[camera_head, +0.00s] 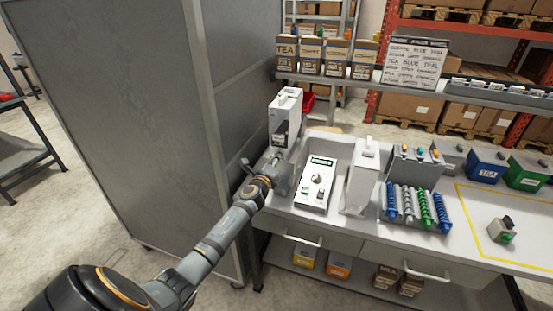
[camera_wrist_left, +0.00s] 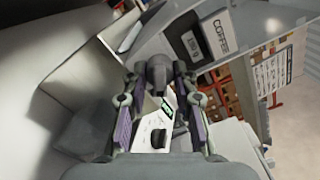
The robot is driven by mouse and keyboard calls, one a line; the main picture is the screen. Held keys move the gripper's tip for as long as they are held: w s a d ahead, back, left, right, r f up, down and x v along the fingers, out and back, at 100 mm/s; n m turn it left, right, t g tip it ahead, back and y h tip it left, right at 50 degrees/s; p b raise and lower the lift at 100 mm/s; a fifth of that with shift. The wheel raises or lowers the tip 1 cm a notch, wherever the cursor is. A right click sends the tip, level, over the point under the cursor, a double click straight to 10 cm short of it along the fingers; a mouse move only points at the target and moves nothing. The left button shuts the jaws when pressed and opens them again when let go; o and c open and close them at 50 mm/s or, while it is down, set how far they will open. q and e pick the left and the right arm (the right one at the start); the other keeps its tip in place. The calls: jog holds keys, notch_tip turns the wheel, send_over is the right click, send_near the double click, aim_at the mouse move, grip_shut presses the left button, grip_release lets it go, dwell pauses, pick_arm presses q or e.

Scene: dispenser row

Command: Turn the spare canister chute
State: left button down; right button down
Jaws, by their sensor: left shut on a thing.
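A tall white canister (camera_head: 287,108) with a dark front label stands at the left end of the counter. In the left wrist view a canister front (camera_wrist_left: 205,42) shows a COFFEE label and a second dark label. My left gripper (camera_head: 274,162) is at the lower front of this canister. In the left wrist view its fingers (camera_wrist_left: 157,80) are shut around a dark grey, rounded chute (camera_wrist_left: 157,68). The gripper and forearm hide most of the chute in the head view. My right gripper does not show.
A white control box (camera_head: 315,186) with a dial stands right of the gripper. Beyond it are a white dispenser (camera_head: 360,178) and a rack of blue and green spirals (camera_head: 416,206). A large grey cabinet (camera_head: 140,100) stands close on the left. A shelf (camera_head: 330,78) hangs above.

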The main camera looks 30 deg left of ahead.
pick_arm(q)
jog(key=shift+f, duration=0.1)
jog(key=c, duration=1.4)
grip_release()
jog(key=v, duration=1.2)
